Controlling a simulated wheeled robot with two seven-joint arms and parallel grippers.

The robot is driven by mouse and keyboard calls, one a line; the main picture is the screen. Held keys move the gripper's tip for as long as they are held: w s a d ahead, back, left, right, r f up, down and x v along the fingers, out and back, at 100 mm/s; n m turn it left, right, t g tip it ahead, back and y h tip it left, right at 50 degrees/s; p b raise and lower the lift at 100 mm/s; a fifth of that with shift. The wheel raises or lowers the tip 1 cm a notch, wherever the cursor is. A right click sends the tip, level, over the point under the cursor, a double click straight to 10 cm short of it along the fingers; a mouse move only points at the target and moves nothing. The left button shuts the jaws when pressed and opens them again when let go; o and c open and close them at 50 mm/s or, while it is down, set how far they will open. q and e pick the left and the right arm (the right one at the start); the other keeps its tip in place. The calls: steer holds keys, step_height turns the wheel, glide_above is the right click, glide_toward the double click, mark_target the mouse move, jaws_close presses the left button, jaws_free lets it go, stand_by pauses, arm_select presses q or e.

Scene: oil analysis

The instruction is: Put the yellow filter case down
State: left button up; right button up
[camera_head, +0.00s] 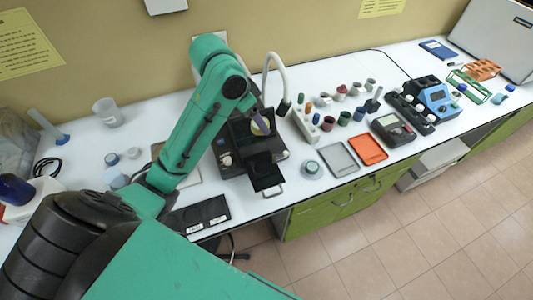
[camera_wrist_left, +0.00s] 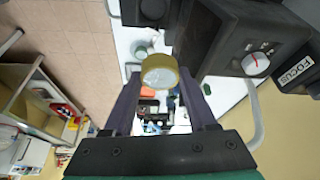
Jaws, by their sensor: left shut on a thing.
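The yellow filter case (camera_wrist_left: 159,72) is a short round case with a yellow rim and a pale face. My left gripper (camera_wrist_left: 157,82) is shut on it, with one dark finger on each side. I cannot tell whether the case touches the instrument. My right gripper is not in view.
The instrument's dial (camera_wrist_left: 255,64) is close beside the gripper in the wrist view. A white curved pipe (camera_head: 283,76) rises behind. Grey (camera_head: 338,159) and orange (camera_head: 368,149) trays, several small bottles and a black labelled mat (camera_head: 197,215) lie on the white bench.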

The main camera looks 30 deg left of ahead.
mark_target(260, 133)
arm_select(q)
steer(key=f, duration=0.1)
steer(key=f+b, duration=0.1)
steer(key=f, duration=0.2)
steer(key=shift+s+d, duration=0.25)
steer(key=shift+d, duration=0.15)
step_height(260, 133, down, 14)
steer(key=shift+d+r+p, duration=0.1)
steer(key=shift+p, duration=1)
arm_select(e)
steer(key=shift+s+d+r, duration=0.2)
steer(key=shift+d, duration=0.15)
arm_select(q)
steer(key=shift+f, duration=0.25)
